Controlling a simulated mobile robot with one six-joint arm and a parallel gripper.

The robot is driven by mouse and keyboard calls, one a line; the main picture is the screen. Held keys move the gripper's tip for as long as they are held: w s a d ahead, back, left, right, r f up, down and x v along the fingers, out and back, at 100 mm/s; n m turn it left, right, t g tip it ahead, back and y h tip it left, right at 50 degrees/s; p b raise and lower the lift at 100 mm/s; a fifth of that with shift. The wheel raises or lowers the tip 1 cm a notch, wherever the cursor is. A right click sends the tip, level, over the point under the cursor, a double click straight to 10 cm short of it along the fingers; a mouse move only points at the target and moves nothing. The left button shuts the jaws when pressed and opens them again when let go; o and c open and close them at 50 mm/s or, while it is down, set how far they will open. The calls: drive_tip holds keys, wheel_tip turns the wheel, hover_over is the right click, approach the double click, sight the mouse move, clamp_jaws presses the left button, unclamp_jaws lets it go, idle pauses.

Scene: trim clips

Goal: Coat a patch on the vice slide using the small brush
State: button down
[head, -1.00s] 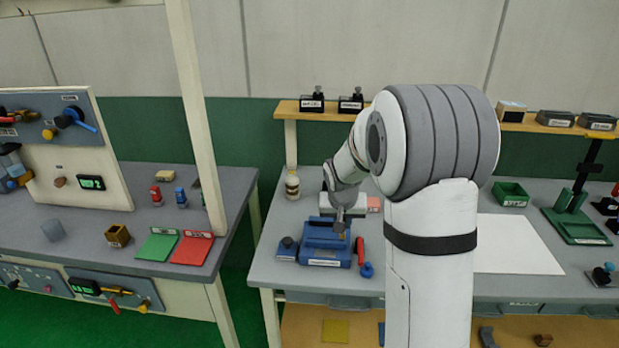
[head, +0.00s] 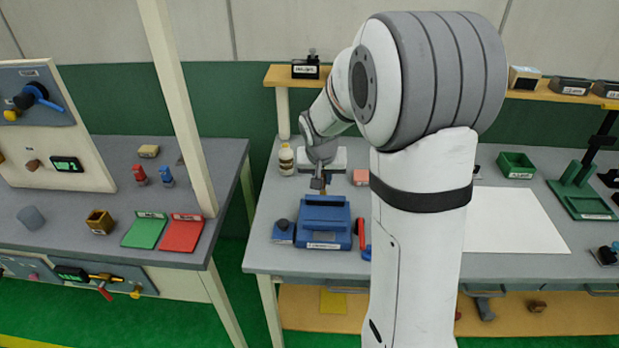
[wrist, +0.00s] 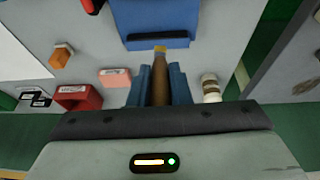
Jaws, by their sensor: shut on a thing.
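The blue vice (head: 312,232) stands on the grey bench, and its rear part shows at the top of the wrist view (wrist: 155,18). My gripper (head: 319,186) is just behind the vice, above the bench. It is shut on the small brush (wrist: 159,82), whose brown handle lies between the two blue fingers. The brush's yellowish tip points toward the vice and overlaps its edge in the wrist view; I cannot tell whether they touch. The brush is very small in the head view. Any coating on the vice slide cannot be made out.
A white bottle (head: 286,160) stands left of my gripper, a pink block (head: 361,177) right of it. A small blue-and-black item (head: 283,232) sits left of the vice, a red-handled tool (head: 361,235) right. A white sheet (head: 512,220) lies further right. My arm hides the middle.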

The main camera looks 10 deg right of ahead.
drive_tip(key=s+a+r+p, duration=0.3)
drive_tip(key=s+a+r, duration=0.25)
drive_tip(key=s, duration=0.25)
drive_tip(key=shift+s+d+f+b, duration=0.1)
drive_tip(key=shift+f+b, duration=0.8)
drive_tip(key=shift+f, duration=0.25)
drive_tip(key=shift+d+f+b, duration=0.1)
drive_tip(key=shift+f+b, duration=0.8)
drive_tip(key=shift+f, duration=0.2)
